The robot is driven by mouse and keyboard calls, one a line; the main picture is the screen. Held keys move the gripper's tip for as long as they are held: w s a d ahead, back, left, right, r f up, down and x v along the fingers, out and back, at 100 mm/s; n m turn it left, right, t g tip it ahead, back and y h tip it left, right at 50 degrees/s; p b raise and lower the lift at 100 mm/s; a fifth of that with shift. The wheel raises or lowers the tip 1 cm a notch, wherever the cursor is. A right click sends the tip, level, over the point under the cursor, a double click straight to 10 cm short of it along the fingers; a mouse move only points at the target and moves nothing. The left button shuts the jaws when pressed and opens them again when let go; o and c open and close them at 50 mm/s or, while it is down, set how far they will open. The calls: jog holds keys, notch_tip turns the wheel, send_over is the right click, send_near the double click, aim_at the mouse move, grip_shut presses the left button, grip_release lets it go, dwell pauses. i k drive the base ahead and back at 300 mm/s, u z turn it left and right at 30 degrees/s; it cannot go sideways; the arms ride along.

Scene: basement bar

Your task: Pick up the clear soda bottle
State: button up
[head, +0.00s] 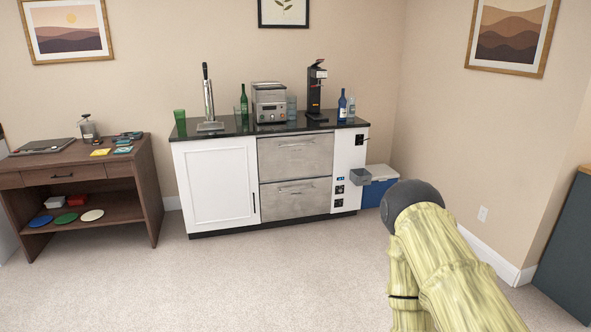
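A small clear, pale bottle (351,107) stands upright on the black countertop (240,128), at its right end. It is just right of a dark blue bottle (342,105) with a white label, which stands very close to it. It is small in this view, so its label and contents cannot be told. A clear vessel with a grey top (87,128) stands at the back of the brown desk at left; its kind is unclear. My arm rises at the lower right, well in front of the counter. My gripper does not show.
The counter also holds a green cup (180,122), a tap tower (208,100), a green bottle (244,100), a silver machine (269,103), glasses (291,108) and a black coffee maker (315,90). A blue cooler (380,187) sits right of the cabinet. The carpet (230,280) in front is clear.

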aim_at(350, 108)
jog(key=z, duration=0.05)
jog(key=i, duration=1.65)
jog(key=z, duration=0.25)
jog(key=i, duration=2.6)
jog(key=z, duration=0.3)
